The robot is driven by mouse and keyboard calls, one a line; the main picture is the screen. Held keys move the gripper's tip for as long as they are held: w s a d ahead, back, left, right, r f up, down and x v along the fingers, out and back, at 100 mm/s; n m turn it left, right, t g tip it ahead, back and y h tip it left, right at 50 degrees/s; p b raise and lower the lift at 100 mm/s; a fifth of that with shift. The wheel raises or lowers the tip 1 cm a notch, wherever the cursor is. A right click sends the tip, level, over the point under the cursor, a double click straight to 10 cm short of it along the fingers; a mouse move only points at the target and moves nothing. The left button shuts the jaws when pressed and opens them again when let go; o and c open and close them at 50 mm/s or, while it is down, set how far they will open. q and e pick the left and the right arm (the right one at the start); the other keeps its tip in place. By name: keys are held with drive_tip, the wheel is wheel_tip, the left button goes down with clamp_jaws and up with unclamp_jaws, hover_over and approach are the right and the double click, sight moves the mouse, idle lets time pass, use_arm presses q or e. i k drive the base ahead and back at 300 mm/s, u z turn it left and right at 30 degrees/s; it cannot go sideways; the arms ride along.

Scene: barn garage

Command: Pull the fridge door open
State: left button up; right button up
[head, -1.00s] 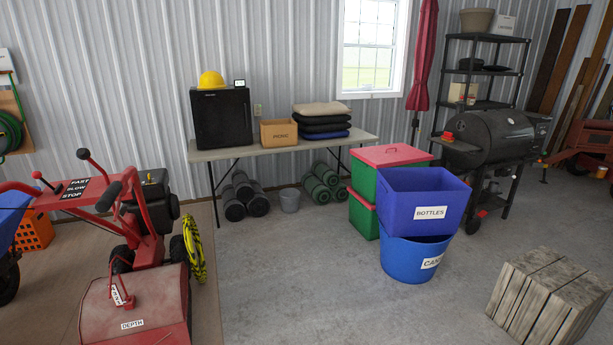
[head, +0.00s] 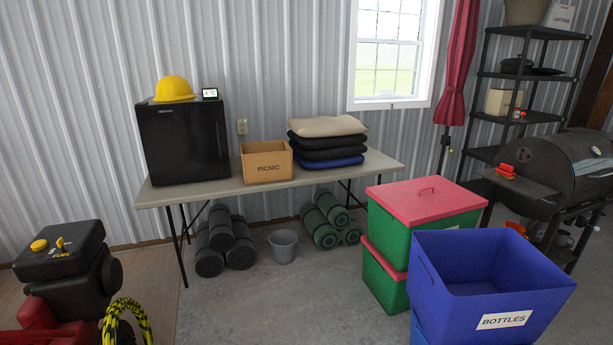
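The fridge is a small black box-shaped unit (head: 182,142) on the left end of a folding table (head: 215,187) against the wall. Its front door looks shut. A yellow hard hat (head: 175,89) and a small display (head: 210,94) sit on its top. Neither of my grippers shows in the head view.
A PICNIC box (head: 267,167) and stacked cushions (head: 327,145) share the table. Rolled mats (head: 225,240) and a grey bucket (head: 283,246) are underneath. A blue BOTTLES bin (head: 490,270) and green, red-lidded bins (head: 420,215) stand front right; a black-and-red machine (head: 65,270) front left. Floor between is clear.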

sight(183, 142)
drive_tip(key=i, duration=4.15)
drive_tip(key=u, duration=0.75)
